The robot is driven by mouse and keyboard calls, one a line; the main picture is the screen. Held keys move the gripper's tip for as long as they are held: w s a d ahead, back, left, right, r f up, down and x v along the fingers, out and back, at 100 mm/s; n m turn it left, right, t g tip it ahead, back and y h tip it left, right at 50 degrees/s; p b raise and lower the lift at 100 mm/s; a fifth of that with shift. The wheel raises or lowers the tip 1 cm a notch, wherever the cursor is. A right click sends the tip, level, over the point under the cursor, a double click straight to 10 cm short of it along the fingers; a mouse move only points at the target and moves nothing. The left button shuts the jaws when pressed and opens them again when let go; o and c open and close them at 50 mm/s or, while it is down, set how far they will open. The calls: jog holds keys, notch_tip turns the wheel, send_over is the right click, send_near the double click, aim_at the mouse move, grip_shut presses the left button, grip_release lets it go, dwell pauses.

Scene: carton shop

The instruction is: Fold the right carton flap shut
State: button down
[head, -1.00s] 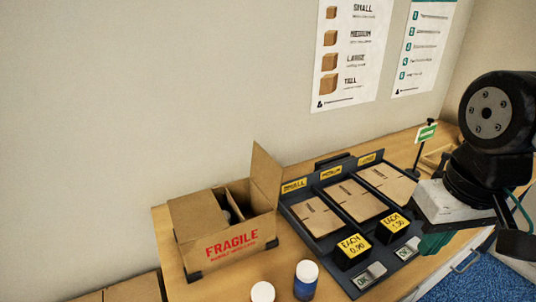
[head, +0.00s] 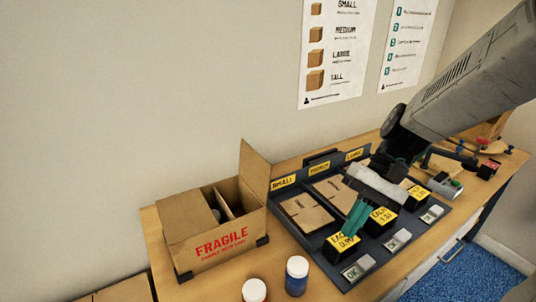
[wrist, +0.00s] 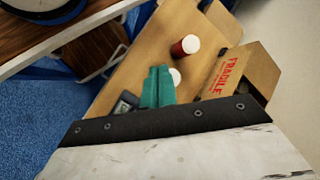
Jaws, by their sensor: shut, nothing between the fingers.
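The carton (head: 222,240), with red FRAGILE print, stands on the left of the wooden bench in the head view. Its right flap (head: 254,176) stands upright, and its left flap (head: 187,217) lies over the left part of the opening. Dark contents and a divider show inside. The carton also shows at the right of the wrist view (wrist: 231,82), with a flap raised. My gripper (head: 350,226) has teal fingers, shut and empty, above the price blocks of the display tray, to the right of the carton and apart from it. The fingers also show in the wrist view (wrist: 158,86).
A black tray (head: 318,256) with flat cartons, yellow price blocks and OK buttons fills the bench right of the carton. A white-capped blue bottle (head: 297,276) and another white cap (head: 254,290) stand in front. The wall is behind.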

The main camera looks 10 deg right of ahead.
jog(key=w+a+f+m+t+y, duration=0.1)
jog(key=w+f+m+t+y, duration=0.15)
jog(key=w+y, duration=0.4)
jog(key=w+a+f+m+t+y, duration=0.1)
jog(key=w+f+t+y, duration=0.15)
jog(key=w, duration=0.75)
jog(key=w+d+t+y, duration=0.1)
jog(key=w+t+y, duration=0.1)
jog(key=w+t, duration=0.35)
send_near(254, 150)
jog(key=w+a, duration=0.3)
jog(key=a, duration=0.1)
jog(key=shift+s+a+n+t, duration=0.35)
jog(key=shift+a+n, duration=0.1)
jog(key=shift+a, duration=0.25)
